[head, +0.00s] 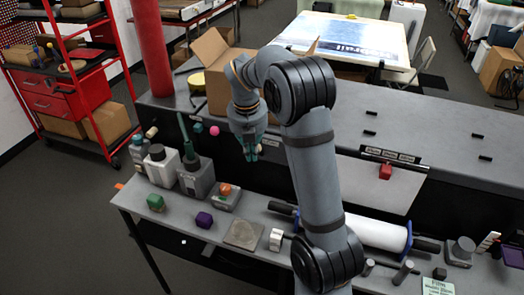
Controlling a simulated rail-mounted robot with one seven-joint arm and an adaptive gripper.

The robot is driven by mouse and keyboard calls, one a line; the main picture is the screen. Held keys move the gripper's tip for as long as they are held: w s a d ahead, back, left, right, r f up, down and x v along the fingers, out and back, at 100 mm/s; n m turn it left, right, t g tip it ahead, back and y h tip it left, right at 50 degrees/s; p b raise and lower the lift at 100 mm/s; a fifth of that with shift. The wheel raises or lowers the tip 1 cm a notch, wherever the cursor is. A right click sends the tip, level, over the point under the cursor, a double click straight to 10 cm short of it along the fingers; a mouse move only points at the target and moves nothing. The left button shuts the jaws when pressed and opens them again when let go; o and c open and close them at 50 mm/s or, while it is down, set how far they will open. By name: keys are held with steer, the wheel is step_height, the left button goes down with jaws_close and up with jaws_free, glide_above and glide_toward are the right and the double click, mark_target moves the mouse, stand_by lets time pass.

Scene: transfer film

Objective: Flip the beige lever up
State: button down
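My gripper (252,152) points down over the back edge of the front bench, with its teal fingers partly hidden by its own body and small in the picture. A small pale beige bit shows right by its fingertips; I cannot tell whether it is a lever end or part of the gripper, or whether they touch. A small beige knob (151,132) stands out at the left end of the bench's back panel, well left of my gripper; I cannot tell whether it is the beige lever. A pink knob (214,130) and a teal knob (198,127) lie between them.
A white roller (365,232) lies to the right. An open cardboard box (215,75) stands behind.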

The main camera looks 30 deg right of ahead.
steer(key=shift+w+d+r, duration=0.2)
steer(key=shift+d+r, duration=0.05)
steer(key=shift+d, duration=0.1)
steer(key=s+a+f+b, duration=0.2)
steer(key=a+f+b, duration=0.1)
step_height(320, 180, up, 11)
steer(key=s+a+p, duration=0.1)
steer(key=shift+s, duration=0.25)
steer(key=shift+f, duration=0.15)
